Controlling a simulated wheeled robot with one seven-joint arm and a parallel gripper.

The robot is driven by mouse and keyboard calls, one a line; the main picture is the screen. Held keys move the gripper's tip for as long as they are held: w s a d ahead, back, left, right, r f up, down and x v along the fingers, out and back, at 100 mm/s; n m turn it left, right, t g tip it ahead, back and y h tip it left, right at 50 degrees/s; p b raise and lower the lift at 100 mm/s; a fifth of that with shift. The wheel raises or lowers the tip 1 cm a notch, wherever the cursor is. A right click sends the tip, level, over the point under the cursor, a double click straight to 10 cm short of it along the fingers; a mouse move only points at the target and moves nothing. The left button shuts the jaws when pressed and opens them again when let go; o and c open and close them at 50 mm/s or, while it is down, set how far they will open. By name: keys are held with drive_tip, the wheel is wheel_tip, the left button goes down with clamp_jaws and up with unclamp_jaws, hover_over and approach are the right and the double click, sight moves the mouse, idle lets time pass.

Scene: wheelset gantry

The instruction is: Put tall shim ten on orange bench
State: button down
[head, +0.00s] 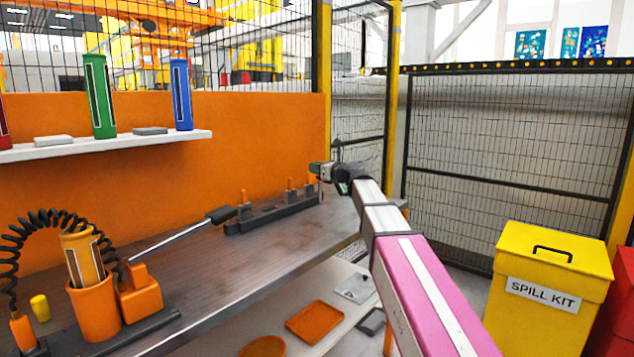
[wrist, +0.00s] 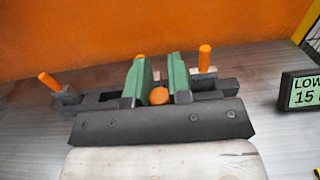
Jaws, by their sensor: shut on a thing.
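The bench (head: 215,270) has a grey top and an orange back panel (head: 260,130). The dark rack (head: 272,214) stands on it with several orange-topped pegs, seen beyond my fingers in the wrist view (wrist: 95,100).
A green sign reading "LOW 15" (wrist: 303,92) is right of the rack. An orange holder (head: 95,310) with an orange cylinder and a coiled cord stands at the left. A shelf (head: 100,146) holds coloured cylinders. A yellow spill kit (head: 545,275) stands right.

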drive_tip(key=shift+w+f, duration=0.2)
drive_tip(key=shift+f, duration=0.6)
drive_tip(key=shift+w+f, duration=0.2)
drive_tip(key=shift+f, duration=0.6)
drive_tip(key=shift+w+f, duration=0.2)
drive_tip(key=shift+f, duration=0.7)
drive_tip(key=c, duration=1.1)
unclamp_jaws()
drive_tip(key=shift+o, duration=0.2)
drive_tip(key=v, duration=1.2)
